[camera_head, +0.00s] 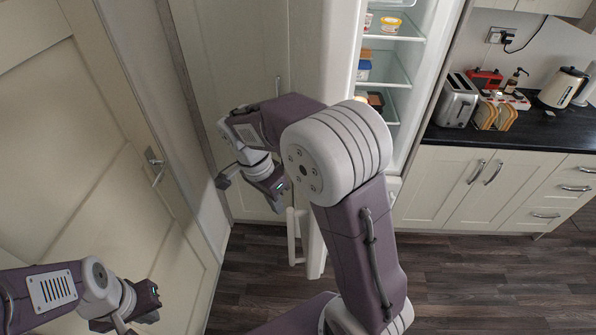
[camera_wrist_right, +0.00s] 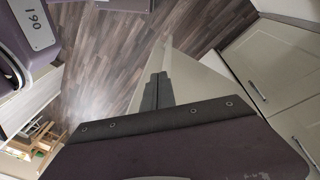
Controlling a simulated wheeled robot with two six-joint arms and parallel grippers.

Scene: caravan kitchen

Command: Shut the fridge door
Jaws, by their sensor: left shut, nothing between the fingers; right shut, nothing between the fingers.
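The fridge (camera_head: 398,95) stands open, with food on its lit shelves. Its door (camera_head: 316,255) sticks out toward me, seen nearly edge-on, with a white vertical handle (camera_head: 292,236) low on its left side. My right arm crosses in front and hides the middle of the door. My right gripper (camera_head: 279,190) is on the left, outer side of the door, just above the handle; I cannot tell whether it touches. In the right wrist view its fingers (camera_wrist_right: 157,92) are shut and empty, in front of a pale panel. My left gripper (camera_head: 122,322) is shut and empty at the bottom left, away from the fridge.
A cream room door with a metal handle (camera_head: 155,166) is on the left. A tall cream cupboard (camera_head: 225,50) stands behind my right wrist. A dark worktop (camera_head: 500,140) with a toaster (camera_head: 457,100) and a kettle (camera_head: 562,88) is at the right. The wooden floor (camera_head: 480,285) at lower right is clear.

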